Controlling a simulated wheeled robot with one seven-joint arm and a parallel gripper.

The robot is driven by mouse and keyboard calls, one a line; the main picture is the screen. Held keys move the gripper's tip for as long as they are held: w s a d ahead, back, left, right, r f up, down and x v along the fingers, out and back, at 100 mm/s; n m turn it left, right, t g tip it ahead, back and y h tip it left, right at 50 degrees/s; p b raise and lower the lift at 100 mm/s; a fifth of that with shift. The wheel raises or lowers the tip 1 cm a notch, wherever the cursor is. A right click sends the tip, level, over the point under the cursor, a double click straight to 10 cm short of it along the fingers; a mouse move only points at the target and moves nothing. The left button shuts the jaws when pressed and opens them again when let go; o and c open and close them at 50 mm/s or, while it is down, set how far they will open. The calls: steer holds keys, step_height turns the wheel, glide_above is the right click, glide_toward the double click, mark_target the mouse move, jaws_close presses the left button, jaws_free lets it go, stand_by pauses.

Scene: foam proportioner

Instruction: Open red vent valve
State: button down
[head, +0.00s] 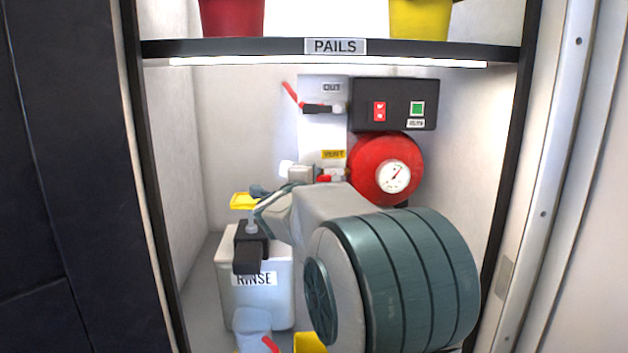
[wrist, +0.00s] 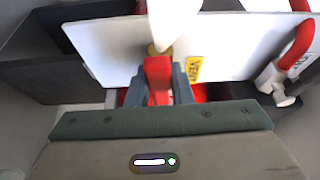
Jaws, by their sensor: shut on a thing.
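The red vent valve handle (wrist: 158,77) sits between the two grey fingers of my gripper (wrist: 160,88) in the wrist view, with the fingers shut on it. A brass-coloured stem (wrist: 158,48) shows beyond the handle, against the white panel. The yellow VENT label (wrist: 195,69) is just right of the handle. In the head view, a bit of the red handle (head: 324,178) shows below the VENT label (head: 333,154); my arm hides much of the area around it.
A red round housing with a gauge (head: 393,176) is right of the vent valve. Above are the OUT valve (head: 322,108) and a black switch box (head: 395,104). The RINSE container (head: 255,290) stands lower left. The PAILS shelf (head: 230,48) crosses above.

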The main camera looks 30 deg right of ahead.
steer(key=c, duration=1.3)
jaws_free()
steer(key=p+v, duration=0.1)
steer(key=v, duration=1.2)
steer(key=shift+s+a, duration=0.25)
steer(key=shift+a, duration=0.05)
